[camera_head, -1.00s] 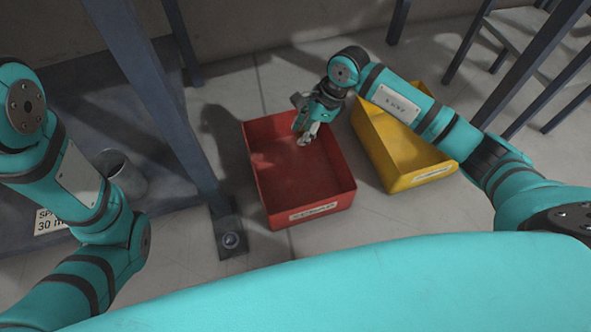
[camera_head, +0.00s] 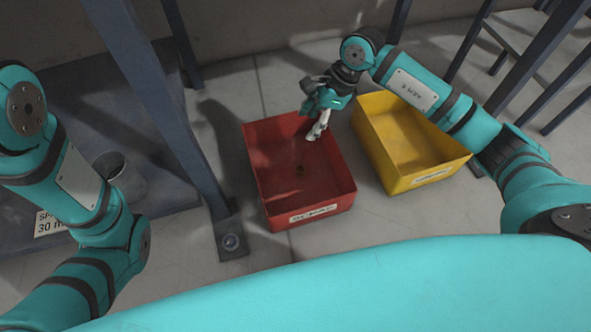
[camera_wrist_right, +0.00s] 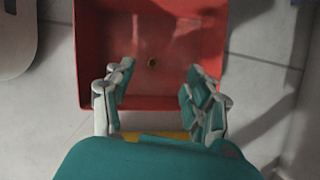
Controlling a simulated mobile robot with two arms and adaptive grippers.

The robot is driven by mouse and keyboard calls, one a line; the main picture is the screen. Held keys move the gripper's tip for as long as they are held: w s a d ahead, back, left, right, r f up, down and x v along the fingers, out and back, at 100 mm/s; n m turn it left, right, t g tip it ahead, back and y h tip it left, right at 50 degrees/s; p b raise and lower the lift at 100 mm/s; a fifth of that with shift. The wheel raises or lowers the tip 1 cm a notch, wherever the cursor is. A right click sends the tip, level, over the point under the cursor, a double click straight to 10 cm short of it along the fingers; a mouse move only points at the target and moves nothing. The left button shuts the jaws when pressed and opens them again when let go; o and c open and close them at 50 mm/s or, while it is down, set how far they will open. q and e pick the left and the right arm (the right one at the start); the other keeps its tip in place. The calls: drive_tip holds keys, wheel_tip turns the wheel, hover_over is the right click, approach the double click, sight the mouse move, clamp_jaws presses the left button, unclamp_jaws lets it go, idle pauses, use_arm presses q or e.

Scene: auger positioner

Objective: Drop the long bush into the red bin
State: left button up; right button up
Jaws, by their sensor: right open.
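The red bin (camera_head: 262,180) stands on the floor in the middle of the head view, and its far part fills the upper middle of the right wrist view (camera_wrist_right: 88,60). A small dark round piece, seemingly the long bush (camera_head: 300,170), lies on the bin floor. In the right wrist view the bush (camera_wrist_right: 152,62) looks brassy with a dark centre; its length cannot be judged. My right gripper (camera_head: 319,127) is above the bin's far right edge, open and empty, apart from the bush. My left arm shows at the left; its gripper is out of view.
A yellow bin (camera_head: 430,172) stands just right of the red bin, under my right arm. A dark metal post (camera_head: 175,110) with a bolted foot is left of the red bin. A grey cup (camera_head: 122,178) stands on a platform further left.

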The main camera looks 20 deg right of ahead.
drive_tip(key=v, duration=0.7)
drive_tip(key=shift+r, duration=0.1)
